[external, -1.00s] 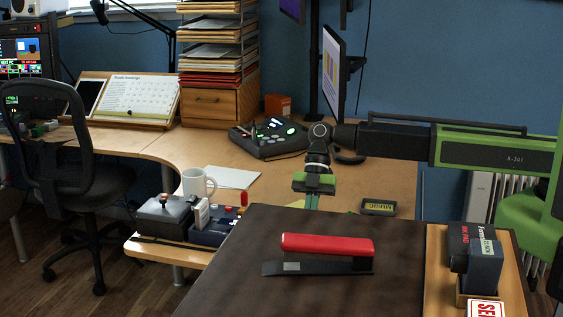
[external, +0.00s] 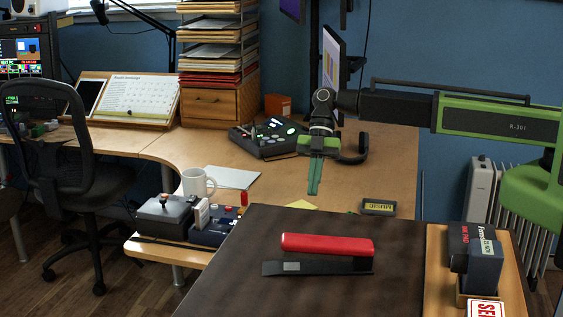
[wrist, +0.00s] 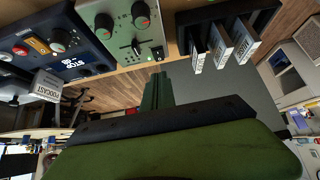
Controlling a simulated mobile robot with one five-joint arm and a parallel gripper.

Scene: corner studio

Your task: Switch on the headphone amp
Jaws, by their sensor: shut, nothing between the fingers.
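A grey-green box with red-marked knobs and a small toggle switch, likely the headphone amp (wrist: 130,22), is at the top of the wrist view, near the wooden desk's edge. I cannot tell which way its toggle (wrist: 137,50) is set. In the external view I cannot make the box out clearly; the dark tabletop in front seems to hide it. My gripper (external: 314,190) is shut and empty, fingers pointing down above the desk. In the wrist view its fingers (wrist: 158,80) lie just below the box, with a visible gap to the toggle.
In the external view the dark tabletop (external: 225,285) with a red stapler (external: 325,245) stands in front.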

